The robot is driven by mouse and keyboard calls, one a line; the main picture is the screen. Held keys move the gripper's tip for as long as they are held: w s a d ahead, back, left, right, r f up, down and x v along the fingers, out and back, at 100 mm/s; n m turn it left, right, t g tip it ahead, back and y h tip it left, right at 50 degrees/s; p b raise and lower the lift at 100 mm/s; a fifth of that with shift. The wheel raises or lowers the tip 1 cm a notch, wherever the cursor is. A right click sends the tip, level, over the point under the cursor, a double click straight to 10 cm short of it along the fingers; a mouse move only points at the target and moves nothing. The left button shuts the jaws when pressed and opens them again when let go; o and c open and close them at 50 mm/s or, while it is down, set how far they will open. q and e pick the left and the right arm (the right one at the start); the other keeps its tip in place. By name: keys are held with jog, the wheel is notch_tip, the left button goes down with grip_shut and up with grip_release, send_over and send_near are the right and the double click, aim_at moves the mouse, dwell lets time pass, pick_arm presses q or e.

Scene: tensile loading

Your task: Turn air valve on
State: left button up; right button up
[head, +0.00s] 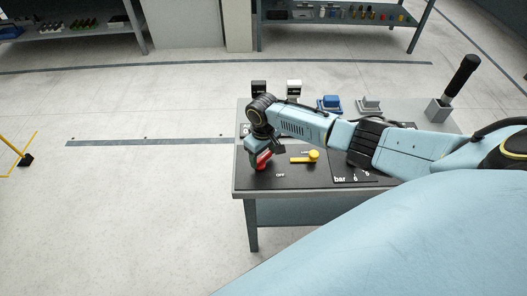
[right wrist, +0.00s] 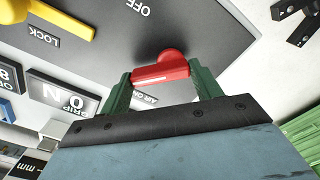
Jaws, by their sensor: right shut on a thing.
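The red valve handle (head: 264,160) stands on the dark panel (head: 300,176) on the table, left of a yellow lever (head: 303,157). In the right wrist view the red handle (right wrist: 162,72) lies between the two green fingers of my right gripper (right wrist: 160,82), which is shut on it. The handle's round hub sits against the dark panel. Part of an "AIR ON" label (right wrist: 146,98) shows behind the gripper, and an "OFF" label (head: 280,175) lies to the right of the handle in the head view. My left gripper is not in view.
The yellow lever also shows in the right wrist view (right wrist: 62,18), beside a "LOCK" label. Open floor lies left of the table.

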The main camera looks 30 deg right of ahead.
jog(key=n, duration=0.4)
jog(key=shift+a+f+n+p, duration=0.1)
jog(key=shift+f+n+p, duration=0.05)
jog(key=shift+n+p, duration=0.15)
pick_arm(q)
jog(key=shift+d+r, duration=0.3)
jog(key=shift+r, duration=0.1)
pick_arm(e)
jog(key=shift+w+a+n, duration=0.1)
jog(key=shift+w+n, duration=0.05)
jog(key=shift+n, duration=0.95)
jog(key=shift+w+a+n, duration=0.1)
jog(key=shift+n, duration=1)
jog(key=o, duration=1)
jog(key=shift+w, duration=0.1)
jog(key=shift+r, duration=0.2)
pick_arm(q)
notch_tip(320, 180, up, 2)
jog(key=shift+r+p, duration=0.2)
jog(key=shift+p, duration=1.05)
pick_arm(e)
notch_tip(320, 180, up, 13)
jog(key=shift+r, duration=0.15)
